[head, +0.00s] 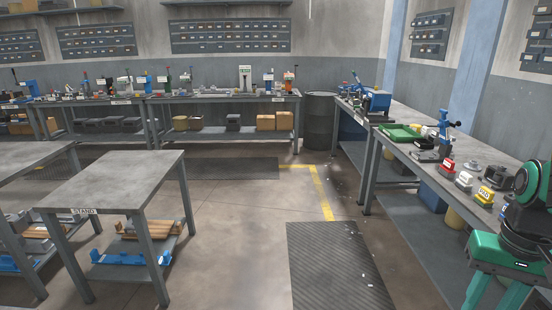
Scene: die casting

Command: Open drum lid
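A dark grey drum (319,125) stands upright on the floor in the far corner. It is between the back bench and the right-hand bench. Its top looks closed by a flat dark lid (320,95), but details are too small to tell. My gripper (494,298) is at the lower right, green, pointing down, with two fingers apart and nothing seen between them. Its fingertips run to the bottom edge of the picture. It is far from the drum and touches nothing that I can see.
A stand table (125,180) is at the left front. The right bench (400,140) carries a green tray (401,132), a blue press and small labelled blocks. The back bench (220,98) holds tools. A dark mat (335,265) and yellow floor line lie on open floor towards the drum.

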